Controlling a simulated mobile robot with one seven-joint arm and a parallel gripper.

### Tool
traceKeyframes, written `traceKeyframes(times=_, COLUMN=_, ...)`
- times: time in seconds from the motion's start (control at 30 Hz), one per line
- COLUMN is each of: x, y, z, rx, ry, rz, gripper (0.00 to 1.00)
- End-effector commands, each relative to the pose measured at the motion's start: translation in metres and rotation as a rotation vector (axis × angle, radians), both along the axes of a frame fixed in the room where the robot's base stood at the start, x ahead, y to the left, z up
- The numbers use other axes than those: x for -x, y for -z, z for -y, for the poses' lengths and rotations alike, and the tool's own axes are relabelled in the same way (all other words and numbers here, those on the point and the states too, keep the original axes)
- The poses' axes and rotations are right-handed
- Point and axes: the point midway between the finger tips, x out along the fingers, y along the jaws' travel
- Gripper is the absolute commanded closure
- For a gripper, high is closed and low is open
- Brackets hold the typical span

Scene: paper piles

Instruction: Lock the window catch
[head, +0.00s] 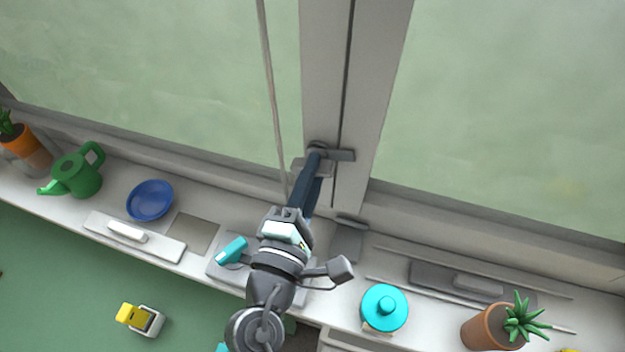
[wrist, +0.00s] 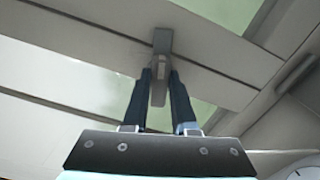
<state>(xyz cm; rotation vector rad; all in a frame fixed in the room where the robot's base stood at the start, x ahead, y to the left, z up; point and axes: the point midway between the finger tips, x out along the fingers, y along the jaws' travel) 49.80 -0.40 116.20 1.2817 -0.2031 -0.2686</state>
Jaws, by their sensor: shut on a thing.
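The window catch (head: 342,155) is a small grey fitting at the seam between the two pale window frames, above the sill in the head view. Its grey bar also shows in the wrist view (wrist: 162,42), where its lower end lies between my dark fingers. My gripper (head: 315,166) reaches up to the catch from the front and is shut on it. In the wrist view the fingertips (wrist: 160,77) are on either side of the bar. The fingers and arm hide part of the catch in the head view.
The sill holds a green watering can (head: 78,175), a blue bowl (head: 150,200), a turquoise round pot (head: 384,307) and potted plants, one at the right (head: 490,327). A thin cord (head: 270,90) hangs just left of my gripper.

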Motion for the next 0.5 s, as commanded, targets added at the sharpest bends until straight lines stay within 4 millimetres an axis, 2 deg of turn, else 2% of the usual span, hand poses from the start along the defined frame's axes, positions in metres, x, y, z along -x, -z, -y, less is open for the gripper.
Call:
traceKeyframes(times=0.2, x=0.0, y=0.0037, z=0.0004, rx=-0.139, ry=0.001, rz=0.047, gripper=1.0)
traceKeyframes(times=0.5, x=0.0002, y=0.0032, z=0.0003, rx=-0.245, ry=0.0, rz=0.078, gripper=1.0)
